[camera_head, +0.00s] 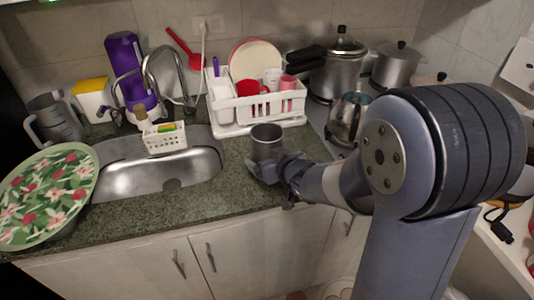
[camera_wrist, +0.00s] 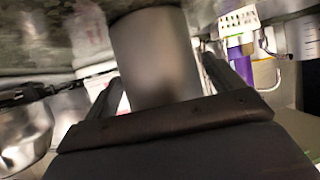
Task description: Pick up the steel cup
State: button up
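The steel cup (camera_head: 266,143) is a plain grey cylinder with an open top. It looks upright over the counter's front part, right of the sink. My gripper (camera_head: 272,168) is at the cup's near side and hides its lower part in the head view. In the wrist view the cup (camera_wrist: 155,60) fills the middle, between the two dark fingers of my gripper (camera_wrist: 160,90). Narrow gaps show between the fingers and the cup's sides, so the gripper looks open around it. Whether the cup's base touches the counter is hard to see.
A white dish rack (camera_head: 258,112) with a red mug (camera_head: 250,88) stands behind the cup. A kettle (camera_head: 347,118) and pots (camera_head: 336,68) are at right. The sink (camera_head: 160,170) and a floral plate (camera_head: 45,195) are at left. Counter (camera_head: 215,205) left of the gripper is clear.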

jog(key=c, duration=0.9)
jog(key=shift+c, duration=0.6)
jog(key=shift+r, duration=0.15)
